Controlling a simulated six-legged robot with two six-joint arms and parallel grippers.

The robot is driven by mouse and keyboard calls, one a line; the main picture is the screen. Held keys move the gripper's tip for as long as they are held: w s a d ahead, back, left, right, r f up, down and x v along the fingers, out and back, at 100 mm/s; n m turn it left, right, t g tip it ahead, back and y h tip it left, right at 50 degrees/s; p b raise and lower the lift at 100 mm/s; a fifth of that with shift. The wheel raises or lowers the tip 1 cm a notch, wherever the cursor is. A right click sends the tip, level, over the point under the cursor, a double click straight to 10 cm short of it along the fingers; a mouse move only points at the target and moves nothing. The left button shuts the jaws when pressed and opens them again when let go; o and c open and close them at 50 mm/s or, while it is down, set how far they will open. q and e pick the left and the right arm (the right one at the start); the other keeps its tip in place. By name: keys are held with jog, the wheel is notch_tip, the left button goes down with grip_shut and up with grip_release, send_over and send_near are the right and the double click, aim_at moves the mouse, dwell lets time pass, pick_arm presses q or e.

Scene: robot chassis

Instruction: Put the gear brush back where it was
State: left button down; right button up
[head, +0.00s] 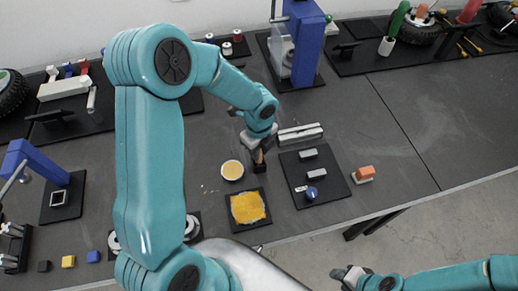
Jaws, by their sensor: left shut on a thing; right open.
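My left arm reaches in from the left over the bench. Its gripper (258,148) points down and is shut on the gear brush (260,167), which has a small brown part and a dark lower end. The brush is held upright between a round dish of tan stuff (232,170) and a black mat with grey blocks (333,187). I cannot tell whether its lower end touches the bench. My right gripper (350,275) is open and empty at the bottom, off the bench's front edge.
A black mat with a yellow cloth or pad (247,207) lies just in front of the brush. An orange block (364,173) sits to the right. A grey rail-like piece (300,134) and a blue press (304,45) stand behind.

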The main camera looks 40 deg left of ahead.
pick_arm(q)
jog(key=shift+s, duration=0.15)
jog(key=shift+f, duration=0.15)
jog(key=c, duration=1)
grip_release()
jog(key=shift+r, duration=0.25)
notch_tip(320, 180, up, 12)
jog(key=shift+f, duration=0.25)
jog(key=shift+r, duration=0.3)
